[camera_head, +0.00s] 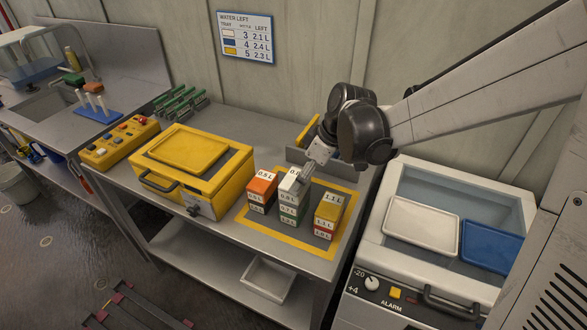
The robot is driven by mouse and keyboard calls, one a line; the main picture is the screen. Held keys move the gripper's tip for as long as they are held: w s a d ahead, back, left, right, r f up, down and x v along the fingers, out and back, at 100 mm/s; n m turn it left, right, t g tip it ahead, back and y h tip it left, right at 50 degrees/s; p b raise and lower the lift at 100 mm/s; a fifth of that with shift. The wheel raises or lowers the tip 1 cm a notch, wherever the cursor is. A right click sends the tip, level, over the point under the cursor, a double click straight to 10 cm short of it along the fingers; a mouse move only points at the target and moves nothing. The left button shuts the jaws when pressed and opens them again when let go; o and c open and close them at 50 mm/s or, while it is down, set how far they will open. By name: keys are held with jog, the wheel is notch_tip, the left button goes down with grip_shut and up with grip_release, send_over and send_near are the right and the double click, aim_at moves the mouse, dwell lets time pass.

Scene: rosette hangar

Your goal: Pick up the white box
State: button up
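The white box (287,190) is the top block of the middle stack on the table, inside a yellow outlined square. Green and white labelled blocks sit beneath it. My gripper (304,179) points down at the top of the white box from the upper right. Its fingers overlap the box's top right part and hide some of its label. Whether they touch the box, and how far apart they are, is too small to tell.
Close beside it stand a stack with an orange top (262,185) and one with a yellow top (330,208). A yellow case (190,205) is to the left. An open chest with white (423,225) and blue trays is to the right.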

jog(key=shift+a+p+x, duration=0.15)
jog(key=shift+x, duration=1.25)
jog(key=shift+a+p+x, duration=0.15)
jog(key=shift+a+x, duration=0.05)
jog(key=shift+x, duration=1.2)
jog(key=shift+s+r, duration=0.15)
jog(key=c, duration=1.3)
